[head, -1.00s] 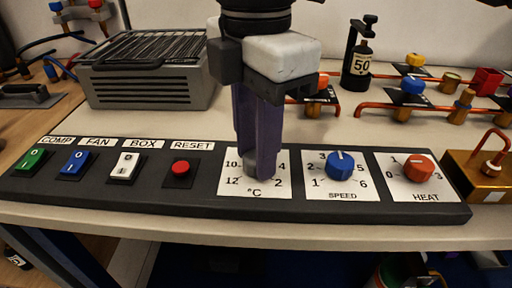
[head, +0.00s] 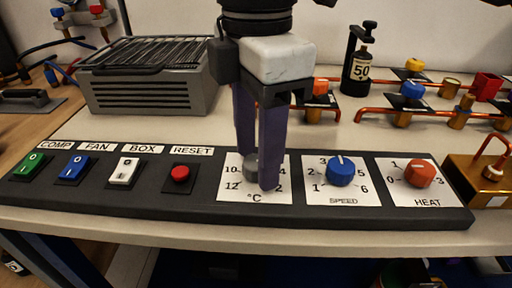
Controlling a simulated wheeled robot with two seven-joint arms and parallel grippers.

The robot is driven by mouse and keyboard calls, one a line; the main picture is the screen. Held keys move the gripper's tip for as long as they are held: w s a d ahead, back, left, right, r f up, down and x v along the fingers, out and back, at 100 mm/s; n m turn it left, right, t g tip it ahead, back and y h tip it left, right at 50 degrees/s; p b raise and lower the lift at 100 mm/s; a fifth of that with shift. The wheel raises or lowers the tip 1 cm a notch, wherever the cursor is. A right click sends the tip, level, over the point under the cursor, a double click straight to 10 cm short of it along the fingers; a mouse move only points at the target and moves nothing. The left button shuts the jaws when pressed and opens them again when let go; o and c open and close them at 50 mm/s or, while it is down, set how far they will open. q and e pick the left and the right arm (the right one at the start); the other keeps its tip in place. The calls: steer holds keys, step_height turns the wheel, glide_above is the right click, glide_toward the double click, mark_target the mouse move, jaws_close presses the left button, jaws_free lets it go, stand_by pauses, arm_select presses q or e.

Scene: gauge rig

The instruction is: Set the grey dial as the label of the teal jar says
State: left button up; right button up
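The grey dial (head: 251,168) sits on a white plate (head: 232,195) marked °C on the black panel. Numbers 10, 12, 4 and 2 show in part; the top of the scale is hidden behind my gripper. My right gripper (head: 258,172) points down from above, its purple fingers on either side of the dial, one behind left and one in front right. It appears shut on the dial. The front finger hides the dial's right part, and I cannot read its pointer. I see no clearly teal jar. My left gripper is not in view.
The blue SPEED dial (head: 341,171) and red HEAT dial (head: 419,174) stand to the right. A red RESET button (head: 180,173) and several switches are to the left. Behind are a grey grille box (head: 150,92), a dark bottle labelled 50 (head: 361,70) and copper pipes.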

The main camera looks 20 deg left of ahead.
mark_target(256, 161)
arm_select(q)
steer(key=p, duration=0.1)
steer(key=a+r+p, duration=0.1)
steer(key=p, duration=0.1)
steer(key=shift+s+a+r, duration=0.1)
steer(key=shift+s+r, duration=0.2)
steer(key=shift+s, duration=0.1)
arm_select(e)
step_height(256, 161, up, 10)
steer(key=shift+r, duration=0.15)
